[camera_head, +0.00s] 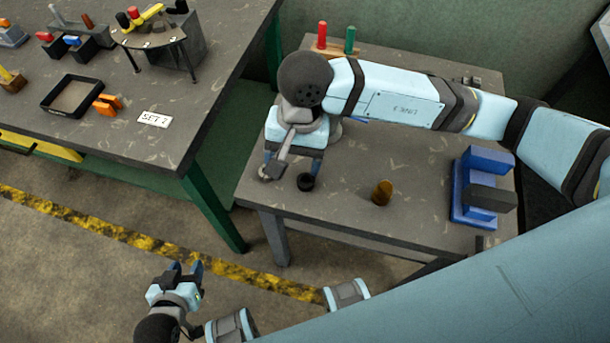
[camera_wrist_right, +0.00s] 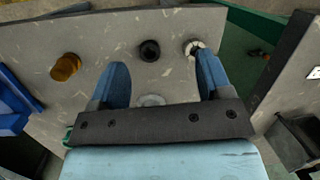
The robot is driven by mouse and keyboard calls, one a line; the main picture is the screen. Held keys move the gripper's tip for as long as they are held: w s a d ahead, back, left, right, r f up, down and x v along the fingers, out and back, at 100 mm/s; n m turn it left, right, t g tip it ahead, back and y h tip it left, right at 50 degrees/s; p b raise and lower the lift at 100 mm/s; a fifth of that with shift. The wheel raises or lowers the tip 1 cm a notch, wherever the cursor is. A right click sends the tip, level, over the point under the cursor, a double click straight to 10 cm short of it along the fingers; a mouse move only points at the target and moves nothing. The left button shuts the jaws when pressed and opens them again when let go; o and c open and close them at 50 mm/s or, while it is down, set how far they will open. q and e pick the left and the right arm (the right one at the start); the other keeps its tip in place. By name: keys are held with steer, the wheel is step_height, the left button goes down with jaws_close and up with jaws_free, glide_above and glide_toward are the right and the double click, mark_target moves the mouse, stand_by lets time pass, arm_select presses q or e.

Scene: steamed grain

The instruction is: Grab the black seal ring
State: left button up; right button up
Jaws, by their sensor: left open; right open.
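The black seal ring (camera_head: 306,182) stands on the small grey table near its front left edge. It also shows in the right wrist view (camera_wrist_right: 149,50), ahead of the fingertips and between their lines, apart from both. My right gripper (camera_head: 293,168) is open and empty, pointing down above the table beside the ring; its two blue fingers (camera_wrist_right: 162,65) are spread wide. A pale metal ring (camera_wrist_right: 192,47) lies close to one fingertip. My left gripper (camera_head: 185,268) is open and empty over the floor, away from the table.
A brown-gold cylinder (camera_head: 382,193) stands to the ring's right, with a blue block holder (camera_head: 467,205) farther right. A flat grey disc (camera_wrist_right: 151,100) lies between the fingers in the wrist view. Red (camera_head: 322,35) and green (camera_head: 350,40) pegs stand behind. Another table (camera_head: 150,150) is at left.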

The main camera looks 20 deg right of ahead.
steer(key=w+d+t+h, duration=0.1)
steer(key=w+d+h, duration=0.1)
steer(key=w+d, duration=0.1)
glide_above(306, 180)
steer(key=shift+n+t, duration=0.3)
steer(key=shift+n, duration=0.1)
step_height(306, 180, down, 7)
steer(key=shift+f, duration=3.4)
steer(key=c, duration=1)
